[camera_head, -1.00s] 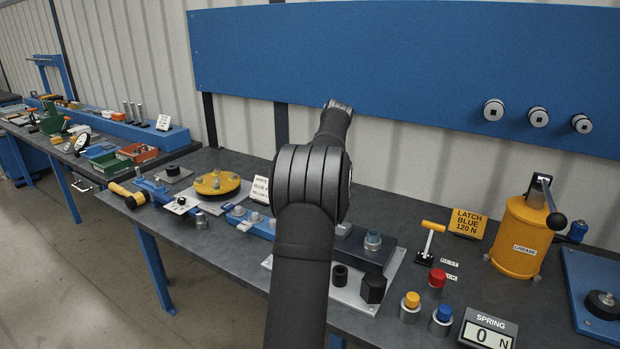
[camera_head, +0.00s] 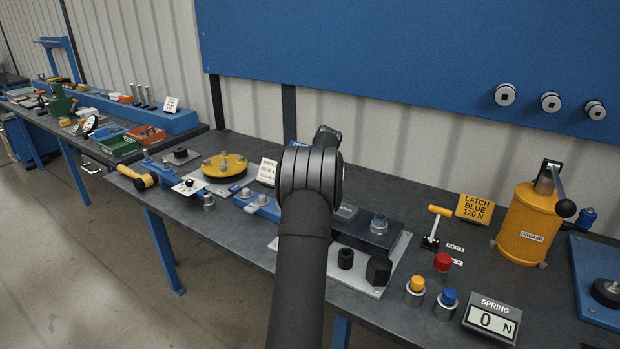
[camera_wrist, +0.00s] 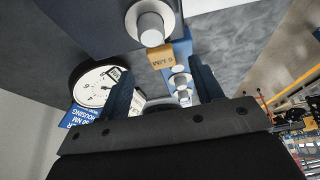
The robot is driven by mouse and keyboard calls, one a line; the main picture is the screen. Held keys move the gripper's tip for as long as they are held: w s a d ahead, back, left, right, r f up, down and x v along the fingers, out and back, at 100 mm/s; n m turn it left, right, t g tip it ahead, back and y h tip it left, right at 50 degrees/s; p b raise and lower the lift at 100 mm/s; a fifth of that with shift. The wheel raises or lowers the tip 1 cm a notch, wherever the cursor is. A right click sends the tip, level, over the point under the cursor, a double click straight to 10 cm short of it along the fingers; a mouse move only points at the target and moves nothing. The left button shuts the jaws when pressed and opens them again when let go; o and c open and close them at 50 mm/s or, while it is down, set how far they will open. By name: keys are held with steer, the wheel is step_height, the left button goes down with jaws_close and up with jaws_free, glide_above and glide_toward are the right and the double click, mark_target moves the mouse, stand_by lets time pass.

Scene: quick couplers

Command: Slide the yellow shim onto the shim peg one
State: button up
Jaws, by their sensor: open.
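In the wrist view a small yellow-orange block (camera_wrist: 160,57) with lettering that looks like "SHIM" sits beside a large silver round post. It seems to be the yellow shim, but its full outline is not clear. My gripper (camera_wrist: 160,67) is open, with one dark finger on each side of the picture and the block between and beyond the fingertips, apart from them. A blue bar with small silver pegs (camera_wrist: 181,82) shows between the fingers; I cannot tell which is peg one. In the head view my arm hides the gripper and the shim; part of the blue bar (camera_head: 262,206) shows left of it.
The large silver post (camera_wrist: 151,25) and a white dial gauge (camera_wrist: 100,88) stand close to the fingers. In the head view a yellow round plate (camera_head: 222,166) lies left of my arm. A dark block with a coupler (camera_head: 372,232) stands right, near coloured buttons (camera_head: 442,262).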

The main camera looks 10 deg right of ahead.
steer(key=shift+x, duration=2.2)
steer(key=c, duration=1.2)
steer(key=shift+r, duration=0.15)
steer(key=shift+r, duration=2.1)
step_height(320, 180, up, 4)
